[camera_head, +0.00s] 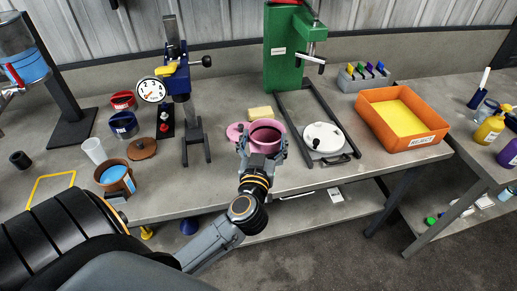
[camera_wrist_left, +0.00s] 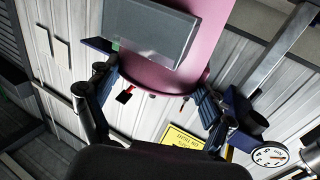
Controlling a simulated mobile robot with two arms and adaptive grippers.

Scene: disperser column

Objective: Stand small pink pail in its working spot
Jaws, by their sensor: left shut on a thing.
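The small pink pail (camera_head: 266,127) is upright with its open mouth facing up, at the front middle of the bench. My left gripper (camera_head: 262,146) is shut around its near side, with one finger on each side. In the left wrist view the pink wall of the pail (camera_wrist_left: 195,75) with a grey label shows between the fingers of my left gripper (camera_wrist_left: 160,88). A round pink lid (camera_head: 234,132) lies just left of the pail. I cannot tell whether the pail's base touches the bench. My right gripper is not in view.
A blue stand with a dial (camera_head: 151,90) is left of the pail. A green press (camera_head: 285,50) with a dark frame and a white round lid (camera_head: 324,138) is right. An orange reject tray (camera_head: 374,120) is farther right. A yellow sponge (camera_head: 260,113) lies behind. A yellow outline (camera_head: 40,184) marks the left bench.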

